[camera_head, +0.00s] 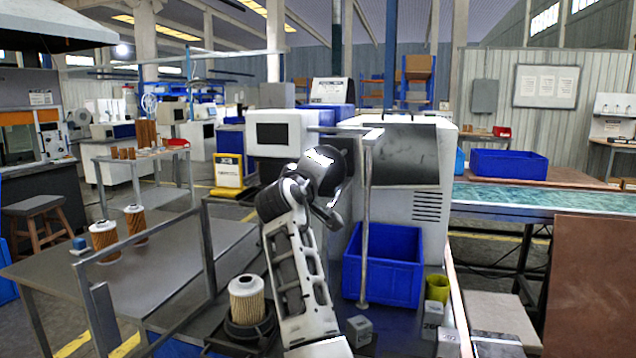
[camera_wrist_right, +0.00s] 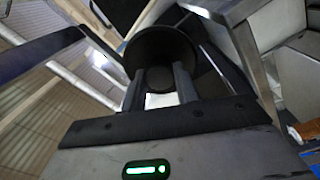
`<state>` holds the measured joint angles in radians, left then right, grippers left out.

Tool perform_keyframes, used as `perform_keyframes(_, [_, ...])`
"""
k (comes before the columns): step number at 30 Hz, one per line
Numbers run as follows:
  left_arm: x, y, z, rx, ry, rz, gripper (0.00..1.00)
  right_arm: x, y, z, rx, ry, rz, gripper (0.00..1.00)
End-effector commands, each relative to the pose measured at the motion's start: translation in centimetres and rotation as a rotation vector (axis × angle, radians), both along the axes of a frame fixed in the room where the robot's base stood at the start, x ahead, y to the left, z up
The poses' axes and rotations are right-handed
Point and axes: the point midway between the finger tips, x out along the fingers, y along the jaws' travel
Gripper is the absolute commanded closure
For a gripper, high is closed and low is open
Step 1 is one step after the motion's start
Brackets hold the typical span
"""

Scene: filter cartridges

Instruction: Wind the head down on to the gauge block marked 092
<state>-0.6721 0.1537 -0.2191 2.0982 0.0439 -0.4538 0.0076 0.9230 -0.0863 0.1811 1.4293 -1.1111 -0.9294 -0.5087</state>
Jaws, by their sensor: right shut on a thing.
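My right arm (camera_head: 300,270) rises from the bottom middle in the head view, its dark wrist in front of the grey machine and beside a thin metal post (camera_head: 365,230). In the right wrist view my right gripper (camera_wrist_right: 158,82) is shut on a dark round knob (camera_wrist_right: 160,45). Small grey blocks stand at the lower right: one block (camera_head: 360,331) near the post's foot, another block (camera_head: 434,318), and a block (camera_head: 449,341) whose mark looks like 092 but is too small to be sure. The head to be wound is not clear in either view. My left gripper is out of view.
A pleated filter cartridge (camera_head: 246,299) sits in a black holder left of my arm. A metal frame (camera_head: 150,230) crosses the left table (camera_head: 175,265).

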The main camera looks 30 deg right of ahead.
Motion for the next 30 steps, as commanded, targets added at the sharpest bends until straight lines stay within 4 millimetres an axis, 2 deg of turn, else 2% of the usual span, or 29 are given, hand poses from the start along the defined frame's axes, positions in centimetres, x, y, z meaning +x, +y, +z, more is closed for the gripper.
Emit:
perform_keyframes(1, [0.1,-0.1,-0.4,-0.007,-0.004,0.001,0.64,0.1,0.1,-0.5,0.031,-0.031,0.002,0.93])
perform_keyframes(30, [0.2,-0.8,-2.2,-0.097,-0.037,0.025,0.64,0.1,0.1,-0.4,0.630,-0.730,-0.001,0.93])
